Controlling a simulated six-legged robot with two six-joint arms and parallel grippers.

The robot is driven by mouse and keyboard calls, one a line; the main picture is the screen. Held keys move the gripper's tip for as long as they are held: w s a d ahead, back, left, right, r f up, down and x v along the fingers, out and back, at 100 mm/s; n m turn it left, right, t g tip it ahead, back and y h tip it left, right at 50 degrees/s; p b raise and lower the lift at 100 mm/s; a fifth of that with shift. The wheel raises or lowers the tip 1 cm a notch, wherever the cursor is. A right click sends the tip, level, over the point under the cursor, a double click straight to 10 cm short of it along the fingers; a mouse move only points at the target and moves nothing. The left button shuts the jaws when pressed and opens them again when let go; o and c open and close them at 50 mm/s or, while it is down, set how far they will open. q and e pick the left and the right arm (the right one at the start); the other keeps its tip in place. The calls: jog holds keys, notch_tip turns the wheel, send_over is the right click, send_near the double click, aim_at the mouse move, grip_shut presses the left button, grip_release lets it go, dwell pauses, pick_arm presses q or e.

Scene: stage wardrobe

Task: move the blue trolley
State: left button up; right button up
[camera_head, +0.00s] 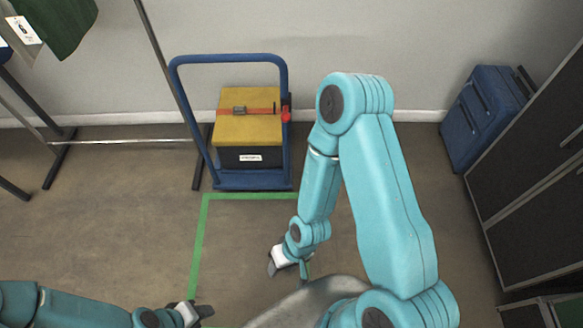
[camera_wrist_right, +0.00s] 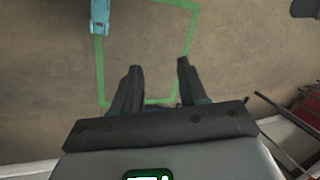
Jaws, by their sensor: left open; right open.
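The blue trolley (camera_head: 252,183) stands upright near the back wall in the head view, its tall handle raised. It carries a dark box with a yellow lid (camera_head: 235,130), held by an orange strap (camera_head: 260,108). The trolley's front edge is by the far side of a green tape outline (camera_head: 198,248) on the floor. My right gripper (camera_head: 274,266) is in front of the trolley and apart from it. In the right wrist view its jaws (camera_wrist_right: 158,72) are open with nothing between them. My left gripper (camera_head: 204,311) is open and empty at the bottom edge, farther from the trolley.
A clothes rack (camera_head: 130,141) stands left of the trolley, its foot close beside it. A blue suitcase (camera_head: 482,115) leans at the right, next to dark cases (camera_head: 535,170). The floor inside the tape looks clear where visible; my right arm hides part of it.

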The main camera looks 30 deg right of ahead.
jog(key=o, duration=0.3)
jog(key=w+d+f+t+h+b, duration=0.1)
jog(key=w+d+f+t+b, duration=0.3)
jog(key=w+f+b, duration=0.5)
jog(key=w+d+f+t+h+b, duration=0.2)
jog(key=w+d+f+t+b, duration=0.35)
jog(key=w, duration=0.55)
jog(key=w+d+f+m+t+h+b, duration=0.1)
jog(key=w+d+t+h+b, duration=0.6)
jog(key=w+d+b, duration=0.7)
jog(key=shift+d+f+m+b, duration=0.3)
jog(key=shift+d+m+b, duration=0.3)
jog(key=shift+d+b, duration=0.4)
